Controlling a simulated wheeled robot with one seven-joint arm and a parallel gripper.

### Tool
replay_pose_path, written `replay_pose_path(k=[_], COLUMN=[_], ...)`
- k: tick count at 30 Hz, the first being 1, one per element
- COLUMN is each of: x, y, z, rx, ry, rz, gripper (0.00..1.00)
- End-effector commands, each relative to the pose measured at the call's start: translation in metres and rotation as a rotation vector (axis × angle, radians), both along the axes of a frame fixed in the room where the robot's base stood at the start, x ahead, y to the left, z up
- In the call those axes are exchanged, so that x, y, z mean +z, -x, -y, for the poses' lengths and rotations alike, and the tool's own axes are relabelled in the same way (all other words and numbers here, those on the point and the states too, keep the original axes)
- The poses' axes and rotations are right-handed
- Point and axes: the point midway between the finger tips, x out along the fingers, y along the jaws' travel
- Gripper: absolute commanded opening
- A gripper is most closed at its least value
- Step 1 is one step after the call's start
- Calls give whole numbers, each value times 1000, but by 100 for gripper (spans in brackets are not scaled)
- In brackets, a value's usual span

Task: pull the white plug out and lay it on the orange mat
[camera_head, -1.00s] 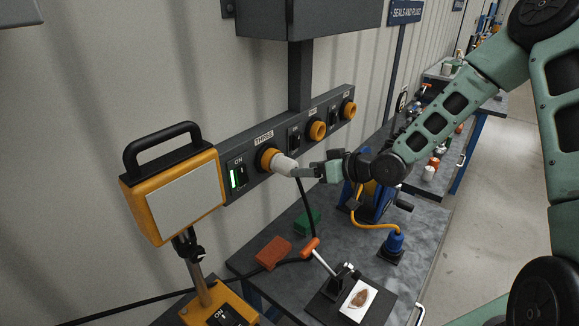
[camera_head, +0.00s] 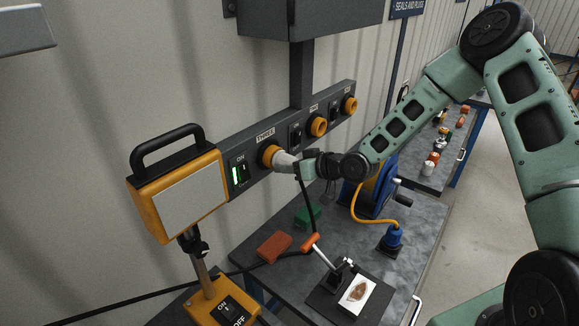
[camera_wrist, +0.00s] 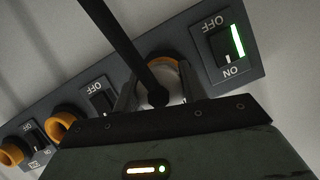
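The white plug (camera_head: 285,161) sits in the orange-ringed socket (camera_head: 268,155) under the label THREE, with a black cable hanging from it. My gripper (camera_head: 297,165) is at the plug's outer end. In the wrist view the plug (camera_wrist: 172,82) lies between the two fingers of my gripper (camera_wrist: 158,90), and the cable crosses in front of it. I cannot tell whether the fingers press on it.
The switch (camera_head: 239,173) beside the socket reads ON and glows green. A yellow lamp (camera_head: 180,190) stands close on the left.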

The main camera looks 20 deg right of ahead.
Motion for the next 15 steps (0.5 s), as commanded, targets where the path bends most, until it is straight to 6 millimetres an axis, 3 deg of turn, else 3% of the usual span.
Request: replay_pose_path(k=[2, 3, 5, 6, 15], x=[0, 0, 0, 0, 0], y=[0, 0, 0, 0, 6], z=[0, 0, 0, 0, 4], rx=[0, 0, 0, 0, 1], ry=[0, 0, 0, 0, 1], rz=[0, 0, 0, 0, 0], gripper=[16, 33, 17, 15, 15])
